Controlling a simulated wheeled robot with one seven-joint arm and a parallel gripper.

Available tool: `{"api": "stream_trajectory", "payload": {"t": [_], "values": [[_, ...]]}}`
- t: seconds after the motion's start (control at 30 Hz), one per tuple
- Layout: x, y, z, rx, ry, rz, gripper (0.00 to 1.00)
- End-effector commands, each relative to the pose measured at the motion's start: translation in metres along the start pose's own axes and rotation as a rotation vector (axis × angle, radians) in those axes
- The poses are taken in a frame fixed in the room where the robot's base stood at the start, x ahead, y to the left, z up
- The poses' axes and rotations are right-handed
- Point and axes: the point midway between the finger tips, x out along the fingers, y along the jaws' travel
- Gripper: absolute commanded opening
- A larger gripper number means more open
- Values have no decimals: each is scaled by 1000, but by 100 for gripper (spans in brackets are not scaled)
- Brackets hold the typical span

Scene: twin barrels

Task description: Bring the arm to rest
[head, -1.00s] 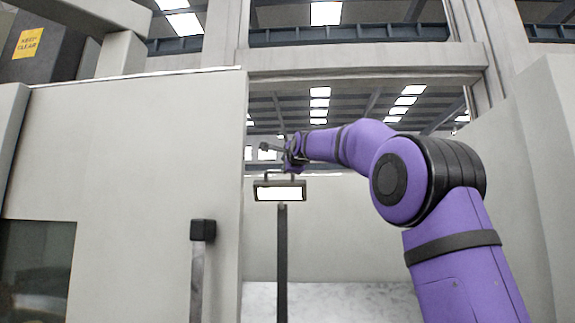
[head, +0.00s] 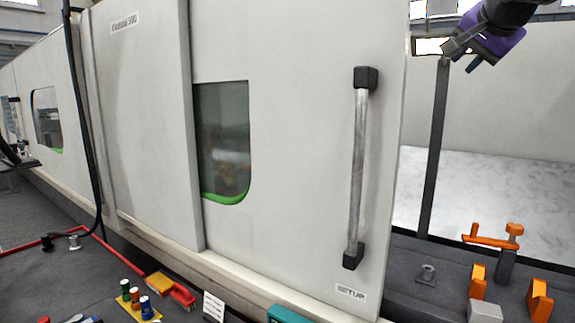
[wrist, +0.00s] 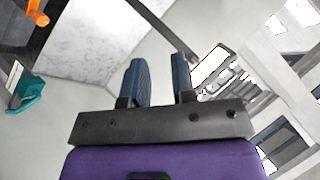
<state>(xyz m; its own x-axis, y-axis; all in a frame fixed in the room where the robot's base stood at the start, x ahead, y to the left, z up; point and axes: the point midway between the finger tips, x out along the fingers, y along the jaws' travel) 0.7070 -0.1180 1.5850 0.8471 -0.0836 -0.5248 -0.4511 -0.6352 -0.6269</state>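My purple arm (head: 495,40) reaches in at the top right corner of the head view, mostly cut off by the frame. My gripper (head: 453,50) shows there small and dark, up by the top of a dark upright post (head: 435,150). In the wrist view my gripper (wrist: 158,66) has its two dark blue fingers apart, with only the pale background between them. It is open and empty, and nothing touches the fingertips.
A white machine door (head: 290,150) with a vertical bar handle (head: 357,165) fills the middle. Right of it, orange clamps (head: 478,277) stand on a dark bed.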

Motion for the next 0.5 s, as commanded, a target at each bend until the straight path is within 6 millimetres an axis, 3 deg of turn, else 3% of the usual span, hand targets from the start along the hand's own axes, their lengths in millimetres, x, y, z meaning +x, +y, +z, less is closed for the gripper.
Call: {"api": "stream_trajectory", "payload": {"t": [0.03, 0.3, 0.5], "values": [[-12, 19, 25, -70, -38, 26, 25], [-58, 131, 148, -471, -272, 135, 25], [-84, 211, 226, -724, -444, 165, 25]]}}
